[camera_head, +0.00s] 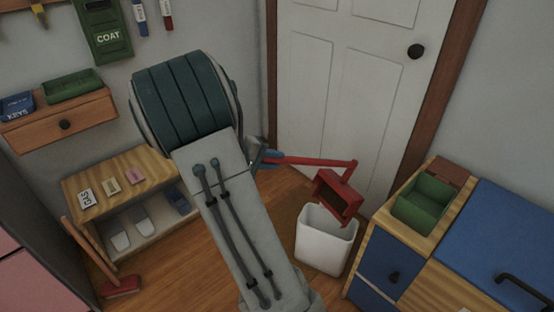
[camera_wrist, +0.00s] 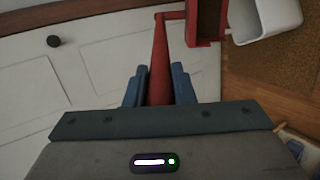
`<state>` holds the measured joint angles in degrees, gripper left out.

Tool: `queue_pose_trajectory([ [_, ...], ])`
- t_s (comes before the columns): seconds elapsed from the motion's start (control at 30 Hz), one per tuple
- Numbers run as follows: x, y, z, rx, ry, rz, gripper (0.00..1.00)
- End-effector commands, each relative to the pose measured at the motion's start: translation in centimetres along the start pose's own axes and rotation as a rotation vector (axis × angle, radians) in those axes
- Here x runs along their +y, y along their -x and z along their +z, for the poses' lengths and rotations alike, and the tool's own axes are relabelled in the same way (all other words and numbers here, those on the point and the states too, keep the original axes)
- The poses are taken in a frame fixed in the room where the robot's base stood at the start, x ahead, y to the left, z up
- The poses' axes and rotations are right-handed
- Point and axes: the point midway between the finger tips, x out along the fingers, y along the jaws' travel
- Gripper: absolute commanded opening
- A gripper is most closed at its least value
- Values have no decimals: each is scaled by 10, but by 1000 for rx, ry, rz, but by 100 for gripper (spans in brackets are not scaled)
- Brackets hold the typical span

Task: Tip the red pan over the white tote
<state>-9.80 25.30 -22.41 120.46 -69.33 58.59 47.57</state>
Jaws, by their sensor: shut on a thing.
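The red pan (camera_head: 338,195) is in the air over the white tote (camera_head: 325,243) in the head view, tilted steeply with its open side facing down and to the right. Its long red handle (camera_wrist: 160,68) runs between the blue fingers of my gripper (camera_wrist: 160,86), which is shut on it. In the head view my gripper (camera_head: 268,158) is mostly hidden behind my arm. The white tote stands on the floor with its top open. It also shows in the wrist view (camera_wrist: 266,17). I cannot see the tote's bottom or anything in the pan.
The white door (camera_head: 345,80) is behind the pan. A wooden cabinet with a green tray (camera_head: 425,201) and a blue top stands right of the tote. A low shoe bench (camera_head: 135,188) and a red broom (camera_head: 120,286) are at the left.

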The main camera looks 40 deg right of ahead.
Motion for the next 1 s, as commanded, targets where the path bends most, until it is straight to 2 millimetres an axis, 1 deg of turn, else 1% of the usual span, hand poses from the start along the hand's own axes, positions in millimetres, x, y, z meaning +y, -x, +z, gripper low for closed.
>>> queue_pose_trajectory([
  [0.03,-4,1,0,1,1,6,0],
  [0.9,-42,19,0,1,0,95,0],
  [1.0,-44,21,0,0,-1,102,0],
])
